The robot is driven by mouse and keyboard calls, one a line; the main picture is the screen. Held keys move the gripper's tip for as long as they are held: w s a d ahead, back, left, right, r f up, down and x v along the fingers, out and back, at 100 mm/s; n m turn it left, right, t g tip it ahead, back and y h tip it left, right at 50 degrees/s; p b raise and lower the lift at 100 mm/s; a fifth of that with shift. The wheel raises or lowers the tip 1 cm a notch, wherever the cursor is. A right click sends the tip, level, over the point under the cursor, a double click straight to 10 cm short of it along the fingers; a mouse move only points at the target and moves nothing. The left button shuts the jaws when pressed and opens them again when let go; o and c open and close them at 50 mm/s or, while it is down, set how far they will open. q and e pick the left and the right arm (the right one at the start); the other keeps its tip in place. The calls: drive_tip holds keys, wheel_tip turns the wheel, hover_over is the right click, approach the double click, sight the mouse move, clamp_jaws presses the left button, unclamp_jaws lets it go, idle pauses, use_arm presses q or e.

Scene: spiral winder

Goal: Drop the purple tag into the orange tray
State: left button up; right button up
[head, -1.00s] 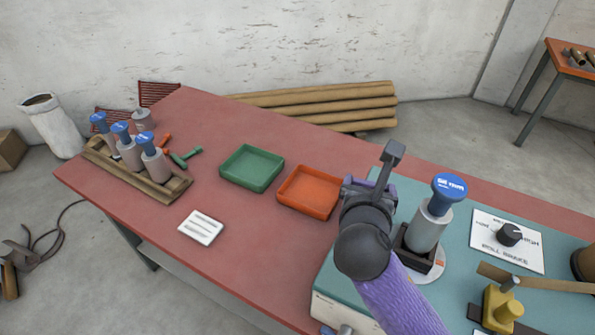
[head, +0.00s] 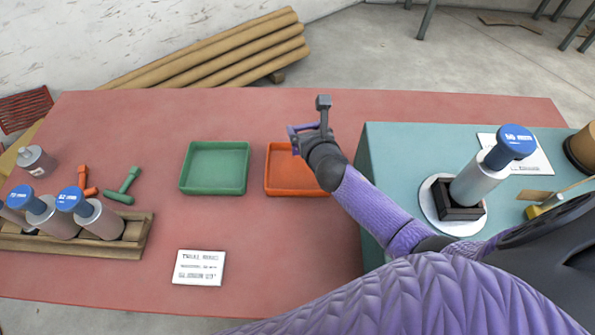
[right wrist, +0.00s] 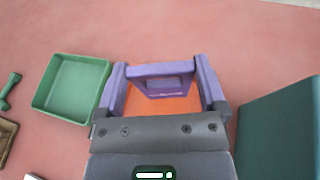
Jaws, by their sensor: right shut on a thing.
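The orange tray (head: 283,183) sits on the red tabletop, just right of the green tray. My right gripper (head: 299,130) is at the tray's back edge in the head view, seemingly above it. In the right wrist view the purple tag (right wrist: 162,70) spans the space between my two purple fingers, and the gripper is shut on it. Orange tray floor (right wrist: 148,106) shows beneath the tag in that view. In the head view I cannot separate the tag from the purple fingers. My left gripper is not in view.
The green tray (head: 215,190) stands left of the orange one. The teal machine top (head: 398,170) rises to the right, bearing a blue-capped cylinder (head: 485,178). A white card (head: 199,267) lies in front.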

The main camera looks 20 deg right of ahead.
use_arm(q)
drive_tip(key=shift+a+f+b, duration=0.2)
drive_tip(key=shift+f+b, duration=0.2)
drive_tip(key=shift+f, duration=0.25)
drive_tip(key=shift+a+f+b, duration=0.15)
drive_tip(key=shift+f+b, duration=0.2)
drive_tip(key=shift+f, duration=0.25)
use_arm(e)
wheel_tip(320, 180, down, 2)
drive_tip(key=shift+f, duration=0.15)
drive_tip(key=o, duration=1.3)
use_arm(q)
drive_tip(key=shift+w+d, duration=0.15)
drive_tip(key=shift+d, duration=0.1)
use_arm(e)
drive_tip(key=shift+o, duration=0.2)
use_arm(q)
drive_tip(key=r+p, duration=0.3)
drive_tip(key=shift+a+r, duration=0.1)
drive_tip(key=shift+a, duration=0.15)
use_arm(e)
drive_tip(key=v, duration=1)
